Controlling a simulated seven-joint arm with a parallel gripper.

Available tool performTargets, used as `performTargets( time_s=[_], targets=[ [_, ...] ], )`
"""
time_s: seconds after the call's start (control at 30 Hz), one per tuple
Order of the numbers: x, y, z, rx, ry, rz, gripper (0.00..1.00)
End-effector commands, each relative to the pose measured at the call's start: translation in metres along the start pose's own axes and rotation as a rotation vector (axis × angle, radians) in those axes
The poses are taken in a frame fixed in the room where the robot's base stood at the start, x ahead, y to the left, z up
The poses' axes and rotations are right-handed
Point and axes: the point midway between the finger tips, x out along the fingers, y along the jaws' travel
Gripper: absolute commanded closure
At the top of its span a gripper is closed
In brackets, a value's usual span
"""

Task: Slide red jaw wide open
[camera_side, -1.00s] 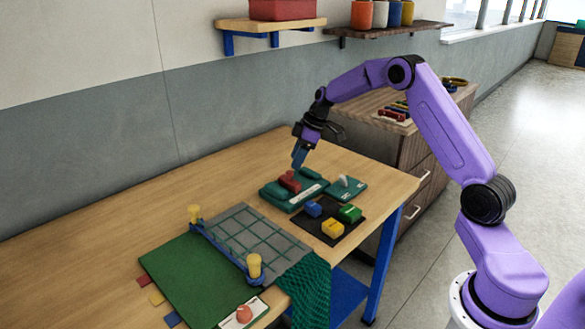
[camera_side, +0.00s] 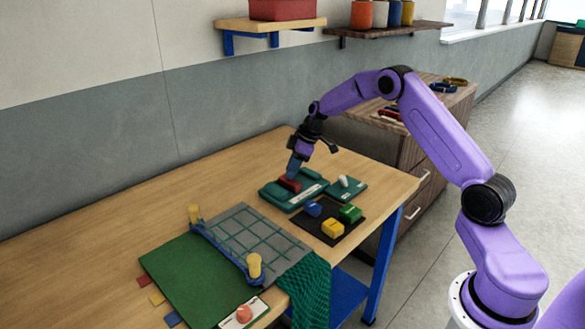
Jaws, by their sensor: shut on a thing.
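The red jaw (camera_side: 289,185) is a small red block on the green fixture (camera_side: 309,196), near the back of the table. My gripper (camera_side: 292,173) points down at the red jaw from above and behind it. Its fingers are shut on the red jaw, and their tips cover part of its top. The fixture carries a pale label strip along its front. How far the jaw stands from the rest of the fixture is too small to tell.
A green plate with a pale lever (camera_side: 343,181) sits right of the fixture. A dark mat (camera_side: 316,227) in front holds blue, green and yellow blocks. A net frame with yellow posts (camera_side: 254,266) stands front left. The table's left back is clear.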

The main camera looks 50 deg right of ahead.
Motion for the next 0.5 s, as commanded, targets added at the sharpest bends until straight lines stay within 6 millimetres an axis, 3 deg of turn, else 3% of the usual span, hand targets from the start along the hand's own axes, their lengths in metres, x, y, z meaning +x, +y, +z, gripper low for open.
performTargets(
  time_s=[0.5],
  targets=[
    [-0.015,0.037,0.034,0.0,0.001,0.002,1.0]
  ],
)
